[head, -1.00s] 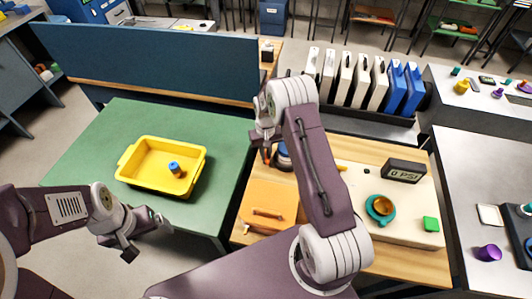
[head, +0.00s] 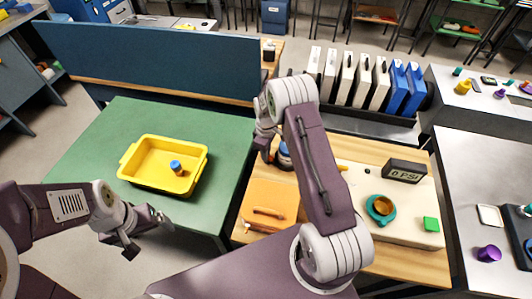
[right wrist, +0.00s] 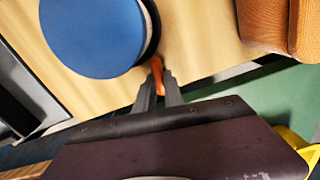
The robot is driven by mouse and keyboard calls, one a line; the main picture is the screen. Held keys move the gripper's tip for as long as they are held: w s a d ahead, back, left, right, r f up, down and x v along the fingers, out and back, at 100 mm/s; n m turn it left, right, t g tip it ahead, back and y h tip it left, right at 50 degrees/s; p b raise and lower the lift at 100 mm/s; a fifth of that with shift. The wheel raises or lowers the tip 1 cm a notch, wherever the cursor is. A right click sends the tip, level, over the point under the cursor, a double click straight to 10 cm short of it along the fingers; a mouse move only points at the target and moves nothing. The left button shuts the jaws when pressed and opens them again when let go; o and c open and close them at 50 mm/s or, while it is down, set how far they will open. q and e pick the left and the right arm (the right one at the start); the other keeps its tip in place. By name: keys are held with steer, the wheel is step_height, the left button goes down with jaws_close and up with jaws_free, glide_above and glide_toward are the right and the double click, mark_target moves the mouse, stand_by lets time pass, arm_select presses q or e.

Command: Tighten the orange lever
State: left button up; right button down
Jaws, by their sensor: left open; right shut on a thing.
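The orange lever (right wrist: 157,72) shows in the right wrist view as a short orange piece between my right gripper's two fingertips (right wrist: 158,84). The fingers are shut on it, right beside a round blue-topped part (right wrist: 92,38) with a white and dark rim. In the head view the blue-topped part (head: 285,150) stands on the wooden bench, partly hidden by my right arm. My right gripper (head: 264,155) is at its left side, and the lever is hidden there. My left gripper (head: 148,233) is open and empty, in front of the green table.
A yellow tray (head: 128,168) with a blue-and-orange piece stands on the green table (head: 95,130). An orange case (head: 268,195) lies just in front of the blue-topped part. A gauge reading 0 PSI (head: 405,171) stands on the board at right.

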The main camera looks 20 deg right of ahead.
steer(key=shift+n, duration=0.8)
steer(key=c, duration=1.7)
jaws_free()
step_height(320, 180, up, 9)
steer(key=shift+r+b, duration=0.1)
steer(key=shift+b, duration=0.2)
